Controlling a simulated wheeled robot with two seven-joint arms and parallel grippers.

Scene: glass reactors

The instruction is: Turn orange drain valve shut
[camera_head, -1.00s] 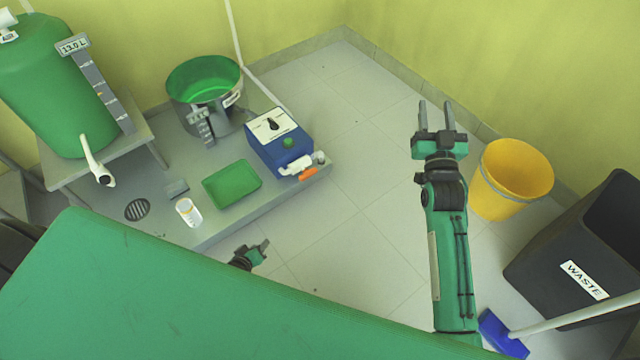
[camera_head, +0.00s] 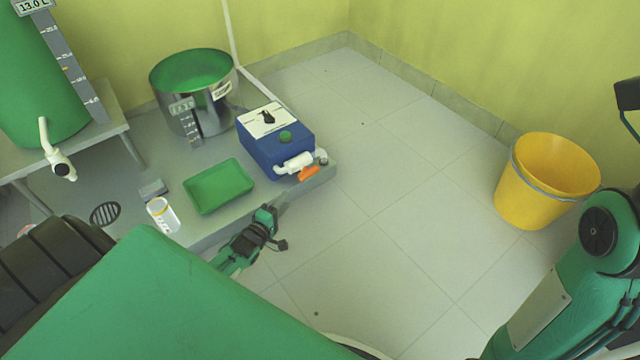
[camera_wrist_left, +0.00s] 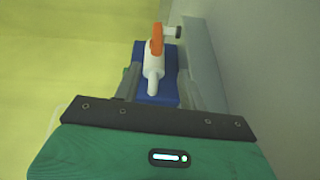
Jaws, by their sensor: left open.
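The orange drain valve handle (camera_head: 309,173) sits on a white pipe fitting (camera_head: 294,163) at the front of the blue box (camera_head: 276,138). My left gripper (camera_head: 284,205) is open and empty, low and left of the handle, and apart from it. In the left wrist view, the orange handle (camera_wrist_left: 156,40) stands upright across the white pipe (camera_wrist_left: 153,70), beyond the fingers and between their lines. The blue box (camera_wrist_left: 168,85) shows behind the pipe. My right gripper is out of view; part of the right arm shows at the right edge.
On the grey platform are a green tray (camera_head: 219,186), a white bottle (camera_head: 163,215) and a steel pot (camera_head: 193,100) with green contents. A green tank (camera_head: 40,90) stands at left. A yellow bucket (camera_head: 545,180) stands right; the floor between is clear.

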